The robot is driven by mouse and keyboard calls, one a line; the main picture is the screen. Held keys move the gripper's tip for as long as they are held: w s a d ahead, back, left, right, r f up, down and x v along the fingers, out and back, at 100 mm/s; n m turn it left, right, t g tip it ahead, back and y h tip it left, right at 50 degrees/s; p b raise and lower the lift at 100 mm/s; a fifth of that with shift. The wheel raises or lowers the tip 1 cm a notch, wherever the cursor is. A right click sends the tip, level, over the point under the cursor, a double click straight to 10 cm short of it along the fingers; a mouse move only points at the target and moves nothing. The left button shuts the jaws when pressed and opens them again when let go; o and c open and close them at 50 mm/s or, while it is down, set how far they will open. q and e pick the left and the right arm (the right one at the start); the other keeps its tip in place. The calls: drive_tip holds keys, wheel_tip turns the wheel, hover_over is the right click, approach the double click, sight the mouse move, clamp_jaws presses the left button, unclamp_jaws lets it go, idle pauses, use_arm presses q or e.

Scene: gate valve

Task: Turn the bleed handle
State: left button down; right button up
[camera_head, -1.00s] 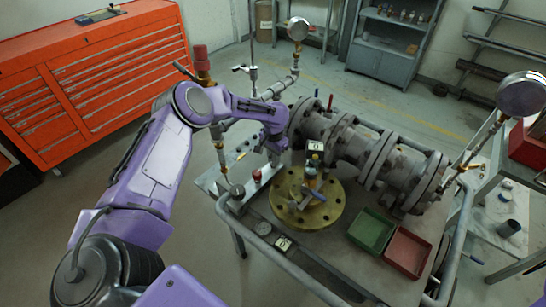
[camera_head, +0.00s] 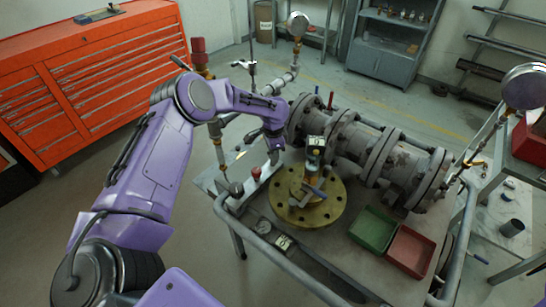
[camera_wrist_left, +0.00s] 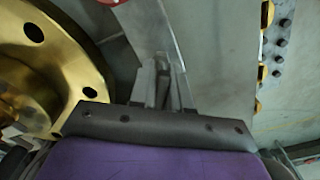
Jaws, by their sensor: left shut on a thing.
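My left gripper (camera_head: 275,157) is low at the left end of the flanged valve body (camera_head: 350,140), just behind the brass flange disc (camera_head: 330,212). In the left wrist view its fingers (camera_wrist_left: 164,88) are close together, shut on a thin grey piece (camera_wrist_left: 162,62), taken as the bleed handle. Most of this piece is hidden by the fingers, and its angle cannot be read. A red knob (camera_head: 256,173) stands left of the gripper; its edge also shows in the left wrist view (camera_wrist_left: 108,2). My right gripper is not in view.
A green tray (camera_head: 372,229) and a red tray (camera_head: 410,250) sit on the bench at the right. A pressure gauge (camera_head: 298,24) on piping rises behind the gripper; another gauge (camera_head: 524,86) is at right. An orange tool cabinet (camera_head: 90,85) stands at left.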

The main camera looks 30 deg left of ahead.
use_arm(q)
drive_tip(key=m+b, duration=0.1)
drive_tip(key=m, duration=0.4)
drive_tip(key=shift+m+b, duration=0.3)
drive_tip(key=shift+b, duration=0.05)
drive_tip(key=m+b, duration=0.1)
drive_tip(key=m, duration=0.4)
drive_tip(key=shift+r+m, duration=0.1)
drive_tip(key=shift+m, duration=0.3)
drive_tip(key=c, duration=1.2)
unclamp_jaws()
